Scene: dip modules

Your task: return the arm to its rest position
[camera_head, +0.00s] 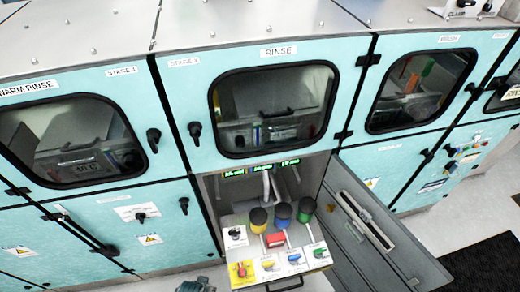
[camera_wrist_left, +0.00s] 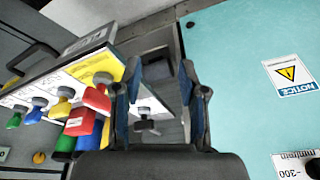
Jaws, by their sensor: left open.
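My left gripper (camera_wrist_left: 162,100) is open in the left wrist view, its two fingers apart with nothing held between them. A small black knob (camera_wrist_left: 146,124) on a light plate shows in the gap between the fingers, behind them. To the left is a valve panel with red (camera_wrist_left: 97,98), yellow (camera_wrist_left: 61,108), blue (camera_wrist_left: 39,103) and green (camera_wrist_left: 14,121) handles. In the head view, a small grey part (camera_head: 197,285) at the bottom edge looks like part of my left arm; its fingers cannot be made out. My right gripper is in neither view.
In the head view, the open bay below the RINSE window (camera_head: 272,108) holds the valve panel (camera_head: 240,258) and black-topped yellow, blue and green containers (camera_head: 283,213). Its grey door (camera_head: 375,235) hangs open to the right. Teal cabinets (camera_head: 130,220) flank it. Floor shows at right.

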